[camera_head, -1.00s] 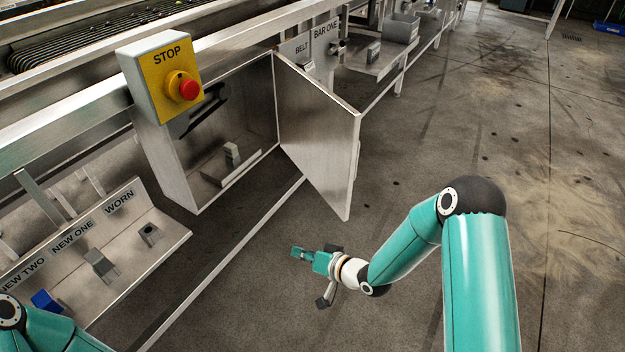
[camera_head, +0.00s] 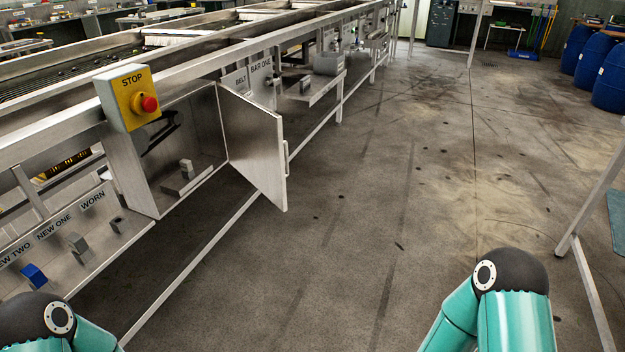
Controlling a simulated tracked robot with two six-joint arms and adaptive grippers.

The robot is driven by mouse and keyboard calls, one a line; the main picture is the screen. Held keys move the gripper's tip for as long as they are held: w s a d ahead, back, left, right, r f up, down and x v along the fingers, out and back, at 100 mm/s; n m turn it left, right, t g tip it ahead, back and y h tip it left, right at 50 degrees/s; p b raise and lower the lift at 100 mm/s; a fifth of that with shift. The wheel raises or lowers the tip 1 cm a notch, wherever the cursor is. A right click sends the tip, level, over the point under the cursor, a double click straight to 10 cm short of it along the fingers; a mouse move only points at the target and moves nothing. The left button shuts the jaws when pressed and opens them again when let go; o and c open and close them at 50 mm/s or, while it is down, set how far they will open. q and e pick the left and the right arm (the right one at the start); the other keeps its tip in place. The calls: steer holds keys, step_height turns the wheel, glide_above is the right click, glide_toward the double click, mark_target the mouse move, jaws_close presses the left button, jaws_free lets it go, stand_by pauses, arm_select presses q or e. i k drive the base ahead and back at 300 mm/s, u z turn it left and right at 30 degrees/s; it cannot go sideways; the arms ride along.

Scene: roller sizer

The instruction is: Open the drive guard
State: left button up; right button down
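The drive guard (camera_head: 257,143) is a flat metal door on the side of the machine frame. It stands swung outward from the steel housing (camera_head: 136,184), so the inside of the housing shows. A handle runs along the door's free edge. Inside the housing are a small grey block and a dark curved part. Neither gripper is in the head view. Only teal links and dark joints of my two arms show along the bottom edge, at the left and right corners, both apart from the guard.
A yellow STOP box with a red button (camera_head: 149,104) sits left above the housing. A tray (camera_head: 93,248) labelled NEW TWO, NEW ONE and WORN holds small blocks. A BELT and BAR ONE panel is beyond the door.

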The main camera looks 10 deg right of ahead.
mark_target(253, 134)
steer(key=u, duration=0.55)
steer(key=k, duration=0.15)
steer(key=z, duration=0.35)
steer(key=i, duration=0.95)
steer(key=u, duration=0.7)
steer(key=i, duration=0.6)
steer(key=z, duration=0.25)
